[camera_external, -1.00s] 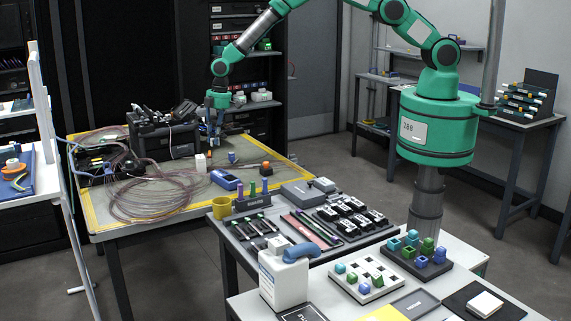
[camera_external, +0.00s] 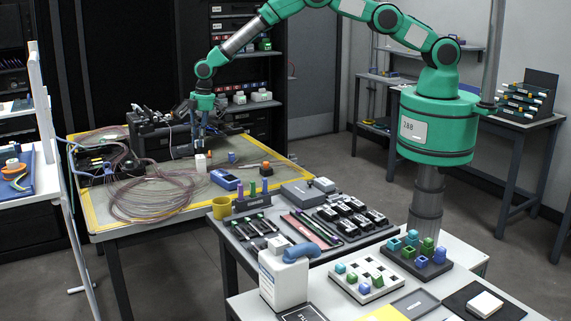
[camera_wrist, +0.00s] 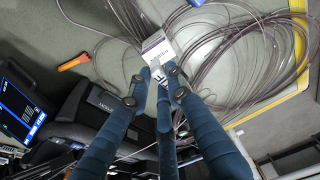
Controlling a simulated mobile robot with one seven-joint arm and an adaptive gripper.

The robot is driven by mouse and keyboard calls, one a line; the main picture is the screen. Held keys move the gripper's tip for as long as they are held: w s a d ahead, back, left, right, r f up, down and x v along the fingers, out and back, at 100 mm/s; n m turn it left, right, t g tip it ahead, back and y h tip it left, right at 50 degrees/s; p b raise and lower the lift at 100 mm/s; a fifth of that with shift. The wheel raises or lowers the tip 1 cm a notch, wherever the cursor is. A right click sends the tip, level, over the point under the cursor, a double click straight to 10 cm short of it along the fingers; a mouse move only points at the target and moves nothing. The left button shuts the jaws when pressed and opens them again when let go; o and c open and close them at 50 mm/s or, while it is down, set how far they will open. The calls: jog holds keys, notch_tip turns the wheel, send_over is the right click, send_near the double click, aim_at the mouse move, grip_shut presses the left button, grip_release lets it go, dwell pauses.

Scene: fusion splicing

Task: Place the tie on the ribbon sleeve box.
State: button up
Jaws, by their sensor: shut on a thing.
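The white ribbon sleeve box (camera_external: 200,163) stands on the yellow-edged table, with loops of fibre to its left. In the wrist view the box (camera_wrist: 158,47) shows its printed label just beyond my fingertips. My gripper (camera_external: 200,147) points down over the table, close above or behind the box. In the wrist view my gripper (camera_wrist: 159,80) has its blue fingers close together around a small pale piece, which I take to be the tie. The fingers hide most of it, and I cannot tell whether it touches the box.
Coiled clear fibre (camera_external: 150,192) covers the table's left part. A black splicer machine (camera_external: 160,135) stands at the back, with its screen (camera_wrist: 18,108) in the wrist view. A blue handheld meter (camera_external: 226,179) and small coloured items lie in front and to the right of the box.

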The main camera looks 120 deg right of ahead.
jog(key=shift+f, duration=1.75)
jog(key=shift+f, duration=0.15)
jog(key=o, duration=0.7)
jog(key=shift+o, duration=0.2)
notch_tip(320, 180, up, 12)
jog(key=s, duration=0.2)
jog(key=shift+a, duration=0.1)
